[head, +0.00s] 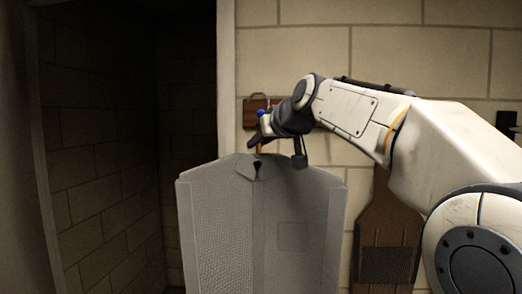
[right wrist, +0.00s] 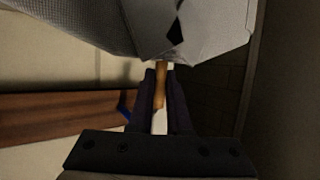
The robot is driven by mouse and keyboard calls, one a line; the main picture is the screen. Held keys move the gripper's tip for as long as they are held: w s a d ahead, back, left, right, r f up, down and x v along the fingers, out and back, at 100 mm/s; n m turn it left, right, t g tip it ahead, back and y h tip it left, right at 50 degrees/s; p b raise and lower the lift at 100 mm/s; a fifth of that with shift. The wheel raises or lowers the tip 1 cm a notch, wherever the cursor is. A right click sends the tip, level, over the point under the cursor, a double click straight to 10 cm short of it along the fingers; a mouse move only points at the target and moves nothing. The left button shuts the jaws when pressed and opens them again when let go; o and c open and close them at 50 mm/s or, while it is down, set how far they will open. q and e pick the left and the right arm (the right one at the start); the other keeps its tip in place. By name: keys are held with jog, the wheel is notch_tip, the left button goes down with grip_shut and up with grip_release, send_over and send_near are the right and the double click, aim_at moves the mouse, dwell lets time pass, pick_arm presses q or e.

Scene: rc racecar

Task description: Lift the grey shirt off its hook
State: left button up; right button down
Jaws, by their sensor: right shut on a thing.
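The grey shirt (head: 215,225) hangs upright in the middle of the head view, in front of the wall beside the doorway. Its collar and shoulders fill the top of the right wrist view (right wrist: 90,25). An orange-brown wooden piece (right wrist: 160,88), which looks like the neck of its hanger, rises from the collar. My right gripper (head: 259,143) is just above the collar, its fingers (right wrist: 159,75) shut on this piece. A brown hook board (head: 252,108) with a blue knob is on the wall behind. Whether the hanger still touches the hook is hidden. My left gripper is out of view.
A dark doorway opens at the left, with its pale frame (head: 226,80) close beside the shirt. A brown paddle-shaped board (head: 388,225) hangs on the block wall right of the shirt, below my right arm. A small dark item (head: 506,122) is at the far right.

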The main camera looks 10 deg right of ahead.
pick_arm(q)
jog(key=shift+p, duration=0.35)
pick_arm(e)
jog(key=s+a+r, duration=0.2)
jog(key=s+r, duration=0.1)
jog(key=s, duration=0.5)
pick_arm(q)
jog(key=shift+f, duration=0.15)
pick_arm(e)
jog(key=shift+s, duration=0.1)
pick_arm(q)
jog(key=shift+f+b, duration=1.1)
jog(key=shift+b, duration=0.1)
pick_arm(e)
jog(key=s+a, duration=0.2)
jog(key=s, duration=0.6)
jog(key=shift+s, duration=0.35)
